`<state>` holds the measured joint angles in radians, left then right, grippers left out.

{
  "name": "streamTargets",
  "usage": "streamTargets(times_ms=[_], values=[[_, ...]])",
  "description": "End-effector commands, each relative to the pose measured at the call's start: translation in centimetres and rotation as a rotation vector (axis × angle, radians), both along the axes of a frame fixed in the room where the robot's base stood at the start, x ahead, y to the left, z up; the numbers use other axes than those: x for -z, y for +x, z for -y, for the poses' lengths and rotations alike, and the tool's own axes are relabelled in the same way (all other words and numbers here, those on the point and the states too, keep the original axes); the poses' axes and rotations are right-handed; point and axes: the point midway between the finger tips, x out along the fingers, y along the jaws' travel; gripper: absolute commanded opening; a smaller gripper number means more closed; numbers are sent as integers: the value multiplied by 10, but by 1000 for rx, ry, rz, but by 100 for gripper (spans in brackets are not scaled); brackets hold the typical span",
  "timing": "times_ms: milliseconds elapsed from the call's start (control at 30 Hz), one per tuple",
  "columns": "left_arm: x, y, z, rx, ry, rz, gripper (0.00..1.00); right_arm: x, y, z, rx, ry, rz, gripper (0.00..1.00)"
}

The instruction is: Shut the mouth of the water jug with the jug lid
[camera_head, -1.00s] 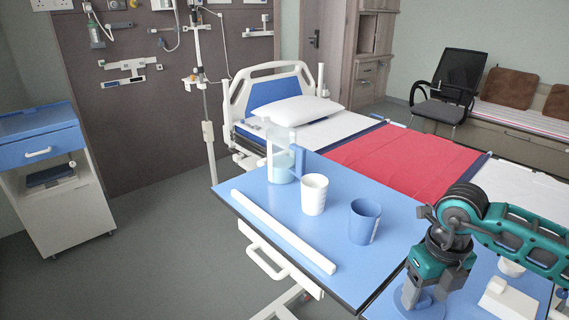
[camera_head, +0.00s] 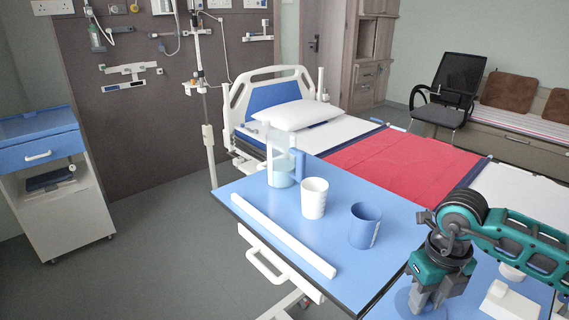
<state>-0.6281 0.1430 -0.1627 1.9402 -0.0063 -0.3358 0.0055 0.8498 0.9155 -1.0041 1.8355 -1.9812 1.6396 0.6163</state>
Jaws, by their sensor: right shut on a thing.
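The water jug (camera_head: 280,171) is clear with a blue handle (camera_head: 299,164). It stands upright at the far corner of the blue overbed table (camera_head: 240,199), and no lid shows on its mouth. My right gripper (camera_head: 422,304) points down at the lower right, over the near blue surface, well apart from the jug. It is shut on the jug lid (camera_head: 402,299), a flat blue disc partly hidden by the fingers. I cannot tell if the lid touches the surface. My left gripper is out of view.
A white cup (camera_head: 314,199) and a blue cup (camera_head: 364,226) stand between the jug and my right gripper. A long white bar (camera_head: 284,235) lies along the table's left edge. White objects (camera_head: 508,301) sit right of the gripper. The bed (camera_head: 385,160) is behind.

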Motion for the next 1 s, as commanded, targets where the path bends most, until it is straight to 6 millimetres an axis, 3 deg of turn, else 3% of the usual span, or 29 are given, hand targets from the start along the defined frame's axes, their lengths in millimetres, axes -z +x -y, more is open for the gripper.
streamTargets(times_ms=[1000], values=[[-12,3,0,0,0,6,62,-16,0,0,0,0,1,0]])
